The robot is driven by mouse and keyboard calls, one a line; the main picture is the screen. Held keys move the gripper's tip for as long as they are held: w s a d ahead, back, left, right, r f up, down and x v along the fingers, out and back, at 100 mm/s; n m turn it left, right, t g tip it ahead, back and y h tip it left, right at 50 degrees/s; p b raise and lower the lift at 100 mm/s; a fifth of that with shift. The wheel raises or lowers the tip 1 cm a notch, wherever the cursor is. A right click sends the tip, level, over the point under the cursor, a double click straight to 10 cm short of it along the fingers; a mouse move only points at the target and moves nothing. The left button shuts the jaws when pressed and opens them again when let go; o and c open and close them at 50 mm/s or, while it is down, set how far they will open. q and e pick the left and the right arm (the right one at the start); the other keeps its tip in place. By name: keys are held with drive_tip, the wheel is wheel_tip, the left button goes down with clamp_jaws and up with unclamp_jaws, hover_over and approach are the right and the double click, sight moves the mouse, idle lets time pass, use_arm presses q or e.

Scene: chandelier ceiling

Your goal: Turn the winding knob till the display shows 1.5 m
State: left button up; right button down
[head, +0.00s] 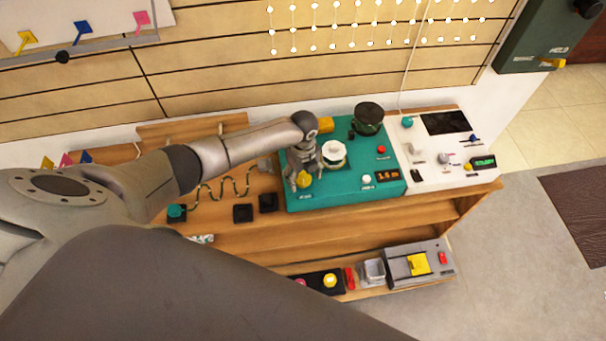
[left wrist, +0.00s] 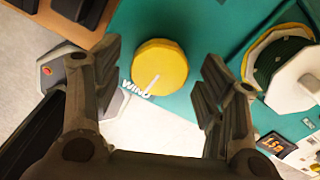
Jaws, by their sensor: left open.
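The yellow winding knob (head: 304,180) is at the front left of the teal machine panel (head: 345,192). In the left wrist view the knob (left wrist: 160,67) has a pale pointer line slanting towards the "WIND" label (left wrist: 135,91). My left gripper (head: 304,172) is open above the knob, and in the left wrist view its fingers (left wrist: 160,62) stand on either side with gaps. The display (head: 388,175) shows orange digits that look like 1.5 m; it shows tilted in the left wrist view (left wrist: 275,144). My right gripper is not in view.
A white-topped spool (head: 334,150) stands right behind the knob, close to my left gripper. A dark cylinder (head: 368,118) is at the panel's back. A white panel (head: 440,160) adjoins on the right. Black blocks (head: 243,213) lie to the left. A lower shelf holds a grey device (head: 420,263).

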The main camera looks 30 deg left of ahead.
sight(303, 177)
use_arm(q)
wheel_tip(303, 177, up, 12)
idle(0.6)
idle(0.5)
